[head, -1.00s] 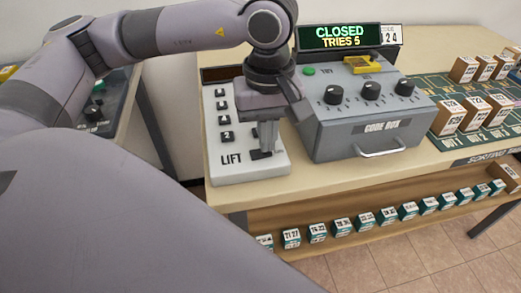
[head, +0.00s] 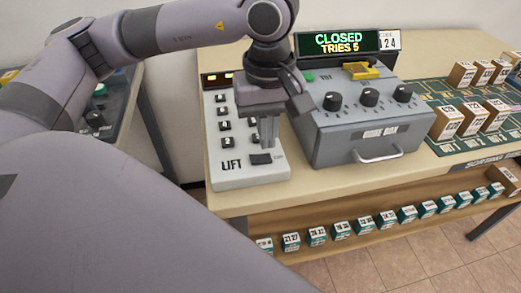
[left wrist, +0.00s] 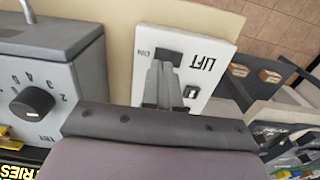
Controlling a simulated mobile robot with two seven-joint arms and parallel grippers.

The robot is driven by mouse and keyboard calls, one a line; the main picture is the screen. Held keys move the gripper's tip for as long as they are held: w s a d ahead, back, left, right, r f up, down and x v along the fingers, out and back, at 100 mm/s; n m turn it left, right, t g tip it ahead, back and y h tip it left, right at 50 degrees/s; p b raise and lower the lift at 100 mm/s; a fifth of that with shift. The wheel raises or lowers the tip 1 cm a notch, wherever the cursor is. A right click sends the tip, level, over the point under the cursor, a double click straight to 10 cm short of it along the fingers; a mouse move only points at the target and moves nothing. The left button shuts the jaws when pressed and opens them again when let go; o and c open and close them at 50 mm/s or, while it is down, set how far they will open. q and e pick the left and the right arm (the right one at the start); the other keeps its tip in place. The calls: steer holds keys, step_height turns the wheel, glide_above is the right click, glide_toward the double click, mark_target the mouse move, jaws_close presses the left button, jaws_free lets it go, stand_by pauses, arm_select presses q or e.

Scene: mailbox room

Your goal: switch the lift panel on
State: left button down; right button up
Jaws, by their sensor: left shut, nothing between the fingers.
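The lift panel (head: 232,176) is a white box marked LIFT on the left end of the table, with columns of dark buttons. Its small display (head: 217,80) at the far end is lit with yellow marks. A dark rocker switch (head: 261,159) sits at its near edge, beside the word LIFT. My left gripper (head: 267,143) is shut and empty, pointing down just above and behind the switch, apart from it. In the left wrist view the shut fingers (left wrist: 160,85) show close to the switch (left wrist: 169,57). My right gripper is not in view.
A grey code box (head: 370,140) with three knobs and a front handle stands right of the panel. Its sign (head: 339,41) reads CLOSED, TRIES 5. Boxes stand on a green sorting mat (head: 428,97) at the right. A shelf below holds several small boxes (head: 342,230).

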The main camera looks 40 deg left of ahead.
mark_target(266, 158)
arm_select(q)
step_height(266, 158, up, 4)
steer(key=shift+r+p, duration=0.1)
steer(key=shift+p, duration=0.95)
steer(key=shift+s, duration=0.1)
